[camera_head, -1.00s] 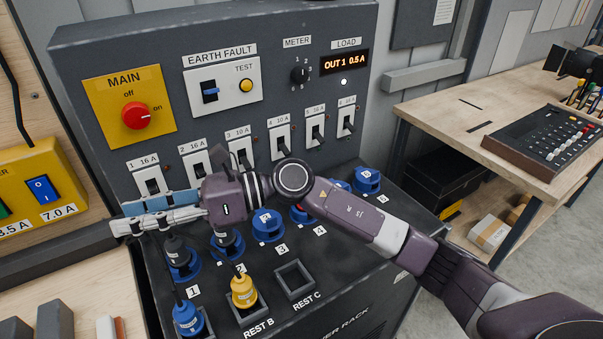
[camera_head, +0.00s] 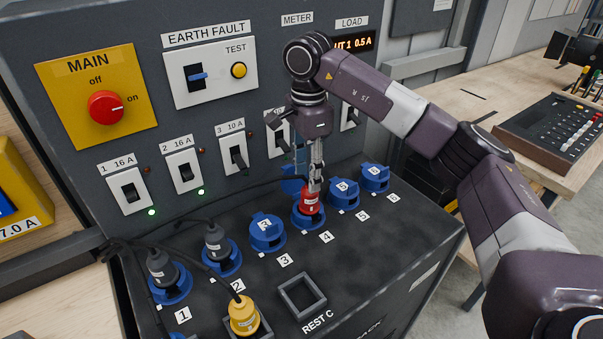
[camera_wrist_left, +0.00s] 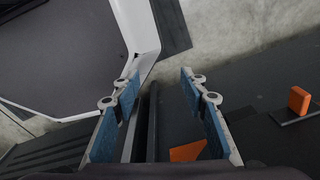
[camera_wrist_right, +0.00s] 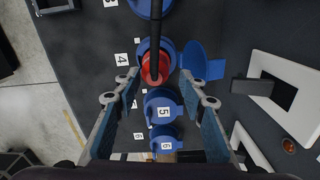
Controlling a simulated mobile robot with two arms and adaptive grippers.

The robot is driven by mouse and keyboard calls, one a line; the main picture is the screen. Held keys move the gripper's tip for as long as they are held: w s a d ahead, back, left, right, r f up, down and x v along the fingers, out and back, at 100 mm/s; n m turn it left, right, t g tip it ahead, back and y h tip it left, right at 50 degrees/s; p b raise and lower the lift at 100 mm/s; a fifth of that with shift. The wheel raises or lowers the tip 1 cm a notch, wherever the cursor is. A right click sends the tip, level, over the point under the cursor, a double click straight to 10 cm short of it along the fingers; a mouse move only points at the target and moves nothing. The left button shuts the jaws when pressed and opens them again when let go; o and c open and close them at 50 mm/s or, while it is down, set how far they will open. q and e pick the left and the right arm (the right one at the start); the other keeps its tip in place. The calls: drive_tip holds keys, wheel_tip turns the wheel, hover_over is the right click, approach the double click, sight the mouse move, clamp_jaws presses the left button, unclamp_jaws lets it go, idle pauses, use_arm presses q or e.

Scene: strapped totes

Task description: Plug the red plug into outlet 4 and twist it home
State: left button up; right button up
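The red plug (camera_head: 309,203) stands in the blue socket of outlet 4 (camera_head: 311,224), whose lid (camera_head: 291,179) is raised behind it. In the right wrist view the red plug (camera_wrist_right: 152,66) sits inside the blue ring, its black cable rising toward the camera. How far it is turned cannot be told. My right gripper (camera_head: 316,180) points down just above the plug. Its fingers (camera_wrist_right: 160,88) are apart, with the plug beyond the tips and no grip visible. My left gripper (camera_wrist_left: 160,82) is open and empty, away from the panel, and not in the head view.
Outlets 1 and 2 hold dark plugs (camera_head: 161,268) (camera_head: 217,242). Outlets 3 (camera_head: 265,232), 5 (camera_head: 343,193) and 6 (camera_head: 375,177) have closed lids. A yellow plug (camera_head: 243,315) rests in REST B; REST C (camera_head: 302,296) is empty. Breaker switches (camera_head: 184,172) line the panel behind.

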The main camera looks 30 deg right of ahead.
sight(308, 199)
drive_tip(key=shift+w+f, duration=0.2)
drive_tip(key=shift+f, duration=0.15)
drive_tip(key=shift+s+f, duration=0.2)
drive_tip(key=shift+s, duration=0.05)
drive_tip(key=shift+s+f+p, duration=0.6)
drive_tip(key=shift+s+f, duration=0.05)
drive_tip(key=shift+f, duration=0.35)
drive_tip(key=f, duration=0.3)
drive_tip(key=shift+w+f+p, duration=0.3)
drive_tip(key=shift+w+p, duration=0.05)
drive_tip(key=shift+w, duration=0.05)
drive_tip(key=shift+f, duration=0.25)
drive_tip(key=shift+s, duration=0.1)
drive_tip(key=shift+c, duration=0.4)
drive_tip(key=shift+f, duration=0.1)
drive_tip(key=c, duration=0.9)
use_arm(q)
drive_tip(key=shift+s+r, duration=0.15)
drive_tip(key=shift+r, duration=0.85)
use_arm(e)
drive_tip(key=shift+m, duration=0.6)
drive_tip(key=shift+c, duration=0.2)
